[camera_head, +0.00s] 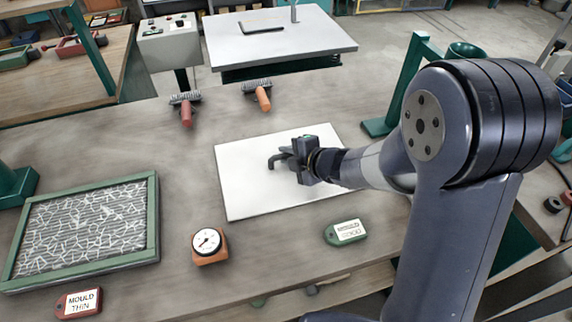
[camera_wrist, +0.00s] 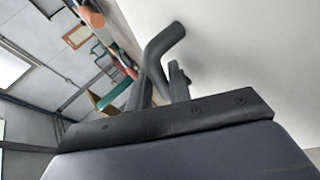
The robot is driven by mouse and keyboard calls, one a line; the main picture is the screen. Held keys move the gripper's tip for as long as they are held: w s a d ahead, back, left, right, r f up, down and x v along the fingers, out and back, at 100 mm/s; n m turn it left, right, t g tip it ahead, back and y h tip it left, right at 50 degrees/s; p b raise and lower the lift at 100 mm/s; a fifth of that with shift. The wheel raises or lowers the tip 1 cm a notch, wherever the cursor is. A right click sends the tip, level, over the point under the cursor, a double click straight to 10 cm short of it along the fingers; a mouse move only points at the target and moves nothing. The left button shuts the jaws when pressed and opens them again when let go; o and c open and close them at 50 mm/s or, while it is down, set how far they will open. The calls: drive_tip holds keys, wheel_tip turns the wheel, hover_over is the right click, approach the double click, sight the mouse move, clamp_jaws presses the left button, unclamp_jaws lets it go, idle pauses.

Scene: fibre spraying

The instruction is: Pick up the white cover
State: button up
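The white cover (camera_head: 250,195) is a flat white rectangular panel lying on the grey workbench in the head view. Its pale face also fills the right of the wrist view (camera_wrist: 260,50). A dark bent handle (camera_head: 275,160) rises from its middle, and it shows in the wrist view too (camera_wrist: 165,42). My gripper (camera_head: 289,157) is at this handle, low over the cover. In the wrist view the handle runs between my two fingers (camera_wrist: 160,85). Whether both fingers press on it cannot be made out. My arm hides the cover's right part.
A green-framed mould (camera_head: 155,225) lies at the left, with a red tag (camera_head: 80,302) before it. A dial gauge (camera_head: 208,243) and a green tag (camera_head: 346,232) sit in front of the cover. Two brushes (camera_head: 186,110) (camera_head: 262,97) lie behind. A green stand (camera_head: 385,125) is behind right.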

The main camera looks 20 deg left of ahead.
drive_tip(key=shift+w+a+f, duration=0.15)
drive_tip(key=shift+a, duration=0.05)
drive_tip(key=shift+c, duration=0.2)
clamp_jaws()
